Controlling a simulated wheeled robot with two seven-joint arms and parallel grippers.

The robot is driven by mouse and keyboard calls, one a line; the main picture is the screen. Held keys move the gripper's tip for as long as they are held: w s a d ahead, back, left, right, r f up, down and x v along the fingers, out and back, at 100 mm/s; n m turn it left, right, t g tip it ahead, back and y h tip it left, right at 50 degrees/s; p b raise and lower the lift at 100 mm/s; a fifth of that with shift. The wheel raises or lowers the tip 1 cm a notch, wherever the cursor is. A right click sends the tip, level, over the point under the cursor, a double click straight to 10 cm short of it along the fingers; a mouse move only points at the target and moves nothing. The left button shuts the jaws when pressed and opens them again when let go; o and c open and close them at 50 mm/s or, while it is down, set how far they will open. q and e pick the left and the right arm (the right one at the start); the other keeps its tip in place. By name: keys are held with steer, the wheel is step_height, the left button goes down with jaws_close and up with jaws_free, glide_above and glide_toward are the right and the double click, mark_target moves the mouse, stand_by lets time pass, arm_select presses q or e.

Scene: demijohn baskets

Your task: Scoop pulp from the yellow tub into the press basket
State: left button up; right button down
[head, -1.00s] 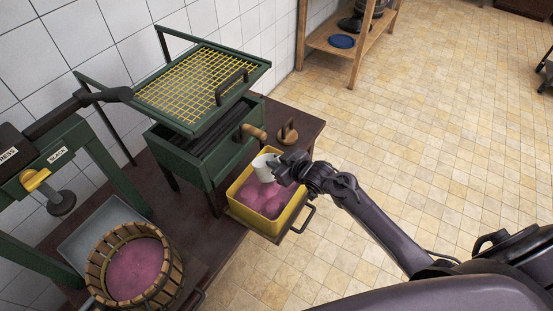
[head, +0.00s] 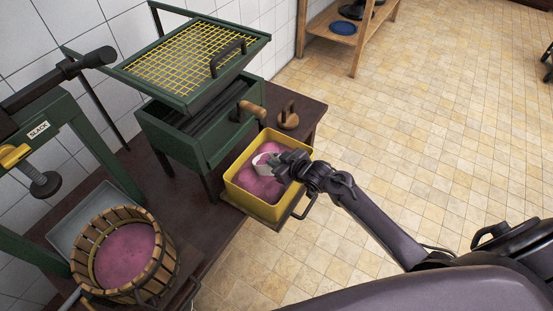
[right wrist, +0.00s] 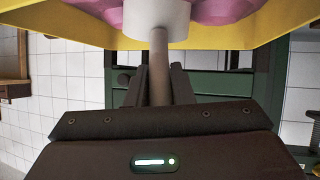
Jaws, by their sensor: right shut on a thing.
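The yellow tub (head: 235,190) stands at the table's right edge with pink pulp (head: 256,186) inside. My right gripper (head: 284,166) is over the tub and is shut on the handle of a white scoop (head: 262,162). The scoop's cup is down in the tub at the pulp, its lower part hidden. In the right wrist view the scoop's handle (right wrist: 159,70) runs between the fingers, with the cup against pink pulp. The slatted wooden press basket (head: 160,265) stands at lower left and holds pink pulp (head: 125,254). My left gripper is not in view.
A green mill with a yellow mesh tray (head: 195,55) stands behind the tub. A wooden-handled tool (head: 288,117) lies beside it. The green press frame (head: 95,150) rises by the basket. Bare dark table (head: 195,225) lies between basket and tub.

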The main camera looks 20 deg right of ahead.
steer(key=shift+f, duration=0.1)
stand_by(0.3)
steer(key=shift+f+b, duration=1.15)
steer(key=shift+f, duration=0.3)
stand_by(0.5)
step_height(320, 180, up, 2)
steer(key=shift+t+p, duration=0.3)
steer(key=shift+p, duration=0.25)
step_height(320, 180, up, 6)
steer(key=shift+r+t+y+p, duration=0.25)
steer(key=shift+t+y+p, duration=0.25)
steer(key=shift+t+p, duration=0.6)
steer(key=shift+t, duration=0.7)
steer(key=shift+r+p, duration=0.75)
steer(key=shift+r, duration=1.65)
steer(key=shift+t+y, duration=0.4)
steer(key=shift+t, duration=0.5)
steer(key=shift+r+p, duration=0.5)
steer(key=shift+r, duration=2.3)
steer(key=shift+n, duration=0.3)
